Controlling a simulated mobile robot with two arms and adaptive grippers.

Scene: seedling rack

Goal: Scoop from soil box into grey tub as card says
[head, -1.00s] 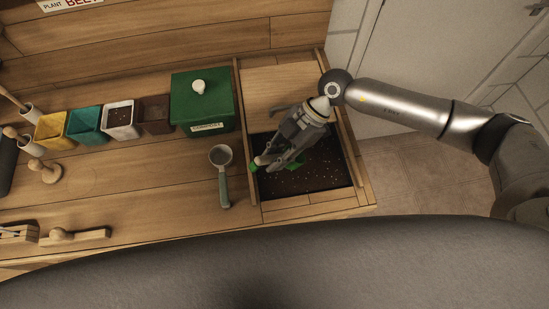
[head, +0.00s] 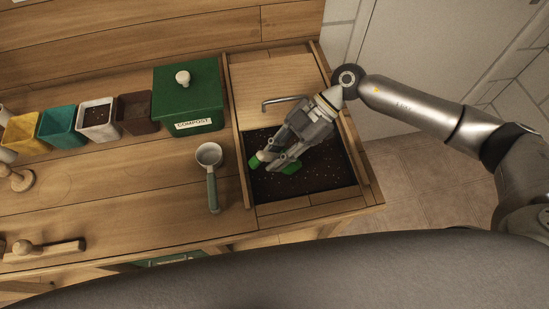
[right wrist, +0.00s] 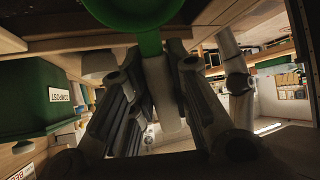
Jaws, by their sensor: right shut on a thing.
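The soil box (head: 240,160) is at the right end of the bench, with dark speckled soil in its front part. My right gripper (head: 273,158) is over the soil, shut on the pale handle (right wrist: 165,90) of a green scoop (right wrist: 140,15). In the head view green parts show on both sides of the fingertips; whether they touch the soil is unclear. The pale grey tub (head: 93,130) stands in a row of tubs at the left, with dark speckled contents. A corner of the card (right wrist: 20,172) shows red letters in the right wrist view. My left gripper is out of view.
A green lidded compost box (head: 188,103) stands between the tubs and soil box. A metal scoop (head: 212,180) lies just left of the soil box. Yellow (head: 22,135), teal (head: 60,130) and brown (head: 137,125) tubs flank the grey one.

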